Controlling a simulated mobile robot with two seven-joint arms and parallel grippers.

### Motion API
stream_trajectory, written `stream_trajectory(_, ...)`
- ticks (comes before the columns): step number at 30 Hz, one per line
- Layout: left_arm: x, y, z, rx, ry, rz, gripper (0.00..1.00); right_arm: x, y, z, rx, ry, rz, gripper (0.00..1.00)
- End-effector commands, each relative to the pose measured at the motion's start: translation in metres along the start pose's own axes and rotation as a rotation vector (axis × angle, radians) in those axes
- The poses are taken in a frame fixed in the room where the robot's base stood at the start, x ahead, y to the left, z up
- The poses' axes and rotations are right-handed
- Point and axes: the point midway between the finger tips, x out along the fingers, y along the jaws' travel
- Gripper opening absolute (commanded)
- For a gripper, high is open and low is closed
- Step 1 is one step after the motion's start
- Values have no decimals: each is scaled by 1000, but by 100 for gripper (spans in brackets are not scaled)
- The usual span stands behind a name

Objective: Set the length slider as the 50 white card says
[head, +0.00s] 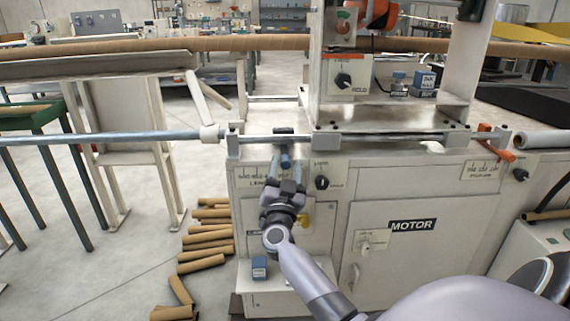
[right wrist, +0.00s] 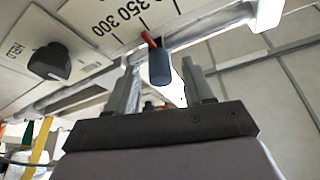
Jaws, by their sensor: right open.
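The length slider's dark blue-grey knob (head: 285,160) sits at the top of the machine's front, just below the rail. In the right wrist view the knob (right wrist: 158,66) has a red pointer (right wrist: 149,40) beside a printed scale (right wrist: 112,28) with 300 and 350 readable. The exact reading is unclear. My right gripper (head: 286,172) is open, its fingers pointing at the knob, one on each side; contact cannot be told. It also shows in the right wrist view (right wrist: 161,88). I cannot pick out a white card reading 50. My left gripper is not in view.
A black knob (head: 322,182) is right of the gripper. A MOTOR door (head: 400,250) is at lower right. Cardboard tubes (head: 205,245) lie on the floor at left. A blue box (head: 260,266) stands on a low ledge.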

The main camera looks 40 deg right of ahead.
Motion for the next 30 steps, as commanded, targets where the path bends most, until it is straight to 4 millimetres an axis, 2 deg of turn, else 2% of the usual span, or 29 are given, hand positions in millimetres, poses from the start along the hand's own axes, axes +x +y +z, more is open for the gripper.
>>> stream_trajectory(6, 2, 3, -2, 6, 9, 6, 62, 22, 0, 0, -1, 1, -1, 52)
stream_trajectory(16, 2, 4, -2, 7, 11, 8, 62, 26, 0, 0, 0, 0, -1, 52)
stream_trajectory(18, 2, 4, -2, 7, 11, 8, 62, 26, 0, 0, 0, 0, -1, 29)
stream_trajectory(21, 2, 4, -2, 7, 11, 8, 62, 26, 0, 0, 0, 0, -1, 0)
stream_trajectory(26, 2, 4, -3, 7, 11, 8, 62, 26, -1, 0, 0, 0, -1, 0)
stream_trajectory(30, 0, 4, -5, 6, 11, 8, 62, 24, -15, 4, 2, -3, 0, 0)
